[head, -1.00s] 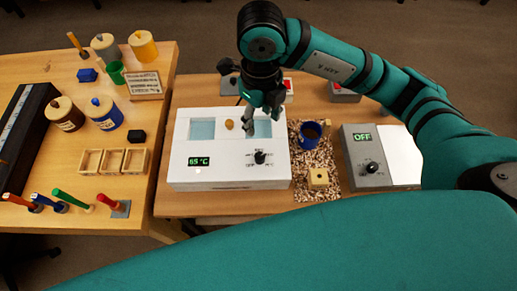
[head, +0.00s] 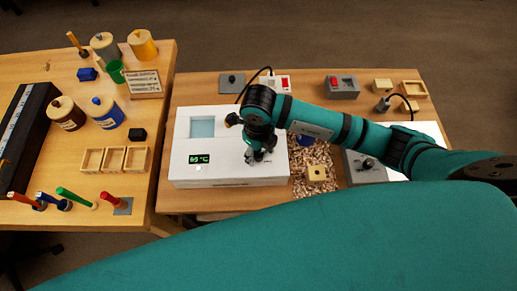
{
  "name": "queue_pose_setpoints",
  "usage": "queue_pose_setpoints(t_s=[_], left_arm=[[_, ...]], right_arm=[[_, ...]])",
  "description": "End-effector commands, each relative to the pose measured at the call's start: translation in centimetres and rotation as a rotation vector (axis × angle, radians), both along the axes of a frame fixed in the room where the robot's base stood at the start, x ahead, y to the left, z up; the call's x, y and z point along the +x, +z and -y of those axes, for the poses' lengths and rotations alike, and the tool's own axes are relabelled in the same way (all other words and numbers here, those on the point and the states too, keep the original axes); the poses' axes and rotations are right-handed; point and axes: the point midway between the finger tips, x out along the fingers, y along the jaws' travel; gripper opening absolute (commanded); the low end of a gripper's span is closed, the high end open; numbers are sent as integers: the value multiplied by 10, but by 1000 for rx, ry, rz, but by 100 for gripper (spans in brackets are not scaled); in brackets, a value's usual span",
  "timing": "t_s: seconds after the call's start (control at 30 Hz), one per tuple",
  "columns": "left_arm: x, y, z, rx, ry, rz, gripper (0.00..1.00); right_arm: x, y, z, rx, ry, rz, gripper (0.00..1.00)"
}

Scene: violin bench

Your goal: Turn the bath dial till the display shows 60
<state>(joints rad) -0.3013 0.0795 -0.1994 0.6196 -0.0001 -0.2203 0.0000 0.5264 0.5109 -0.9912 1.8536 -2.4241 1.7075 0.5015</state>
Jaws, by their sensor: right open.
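The white bath (head: 225,178) stands on the right-hand table, with a square light-blue well (head: 202,127) in its top. Its green display (head: 199,159) appears to read 65 °C. The bath dial is hidden behind my right gripper (head: 259,158), whose fingers point down at the dial's place on the front right of the bath. The right gripper is open; I cannot tell whether its fingers touch the dial. My left gripper is not in view.
Right of the bath lie a speckled mat (head: 311,157) with a wooden block (head: 316,174) and a grey device (head: 364,168) with a knob. A grey box with a red switch (head: 341,87) stands behind. Pots, trays and brushes fill the left table (head: 150,110).

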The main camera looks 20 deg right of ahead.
Motion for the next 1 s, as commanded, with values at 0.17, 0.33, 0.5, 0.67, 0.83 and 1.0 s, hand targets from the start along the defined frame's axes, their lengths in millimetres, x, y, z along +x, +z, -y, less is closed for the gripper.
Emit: queue_pose_setpoints(t_s=[0.17,0.33,0.5,0.67,0.83,1.0], left_arm=[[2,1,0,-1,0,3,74],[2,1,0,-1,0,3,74],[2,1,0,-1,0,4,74],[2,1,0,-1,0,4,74],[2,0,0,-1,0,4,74],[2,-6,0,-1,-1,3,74]], right_arm=[[0,-3,0,1,1,0,51],[0,-3,0,1,1,0,47],[0,-2,0,1,1,0,25],[0,-2,0,1,0,0,4],[0,-2,0,1,4,0,0],[1,-3,0,1,41,3,0]])
